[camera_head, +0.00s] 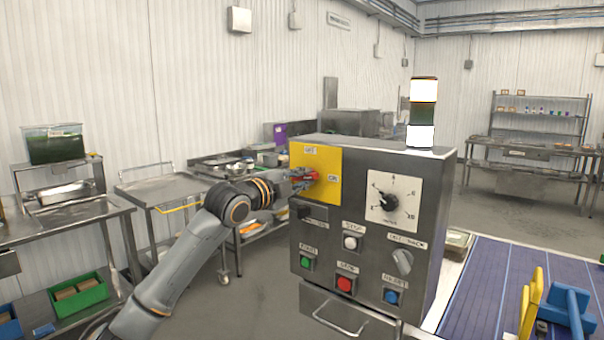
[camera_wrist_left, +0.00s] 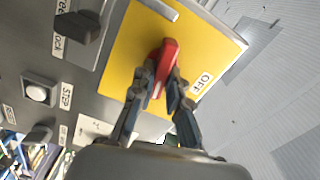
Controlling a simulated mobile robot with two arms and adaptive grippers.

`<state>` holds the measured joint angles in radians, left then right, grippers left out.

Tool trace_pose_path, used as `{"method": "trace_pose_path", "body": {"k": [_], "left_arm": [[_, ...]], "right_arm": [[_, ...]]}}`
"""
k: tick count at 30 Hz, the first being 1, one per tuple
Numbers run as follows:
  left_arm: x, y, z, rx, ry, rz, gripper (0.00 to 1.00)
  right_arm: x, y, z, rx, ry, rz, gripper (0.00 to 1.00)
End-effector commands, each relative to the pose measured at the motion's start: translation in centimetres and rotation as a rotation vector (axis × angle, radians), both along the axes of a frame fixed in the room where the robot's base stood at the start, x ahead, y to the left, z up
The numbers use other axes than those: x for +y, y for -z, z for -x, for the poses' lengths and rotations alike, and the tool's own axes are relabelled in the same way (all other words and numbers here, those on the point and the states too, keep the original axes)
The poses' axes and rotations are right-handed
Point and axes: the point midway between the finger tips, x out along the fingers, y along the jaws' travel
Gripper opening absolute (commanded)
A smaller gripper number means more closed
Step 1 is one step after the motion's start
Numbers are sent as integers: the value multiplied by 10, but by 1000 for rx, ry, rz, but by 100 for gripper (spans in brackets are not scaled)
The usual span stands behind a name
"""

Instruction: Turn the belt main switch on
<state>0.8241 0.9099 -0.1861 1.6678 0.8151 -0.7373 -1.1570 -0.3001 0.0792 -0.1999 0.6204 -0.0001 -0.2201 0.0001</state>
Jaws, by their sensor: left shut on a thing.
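The belt main switch is a red handle (camera_head: 310,177) on a yellow plate (camera_head: 327,160) at the upper left of the grey control box. My left gripper (camera_head: 300,182) reaches it from the left and is shut on the handle. In the left wrist view the two fingers (camera_wrist_left: 162,80) close on both sides of the red handle (camera_wrist_left: 168,52), which is slightly tilted. An OFF label (camera_wrist_left: 201,84) shows on the yellow plate beside it. In the head view an ON label (camera_head: 333,178) sits right of the handle. The fingers partly hide the handle. My right gripper is out of view.
The control box (camera_head: 420,215) carries a dial (camera_head: 393,200), a rotary knob (camera_head: 402,261) and several push buttons below the yellow plate. A signal tower (camera_head: 422,112) stands on top. A blue belt (camera_head: 480,285) lies at the right. Metal tables stand behind my arm at the left.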

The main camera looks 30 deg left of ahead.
Motion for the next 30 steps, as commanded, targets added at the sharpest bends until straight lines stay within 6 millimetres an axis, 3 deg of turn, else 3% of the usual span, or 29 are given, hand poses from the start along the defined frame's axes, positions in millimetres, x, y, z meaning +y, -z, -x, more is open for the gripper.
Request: {"method": "trace_pose_path", "body": {"k": [12, 29, 30], "left_arm": [[-1, 3, 0, -9, 2, -202, 0], [-2, 5, 0, -12, 3, -234, 0], [-2, 5, 0, -12, 3, -234, 17]], "right_arm": [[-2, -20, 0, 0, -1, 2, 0], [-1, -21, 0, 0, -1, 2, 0], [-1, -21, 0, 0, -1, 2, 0]]}}
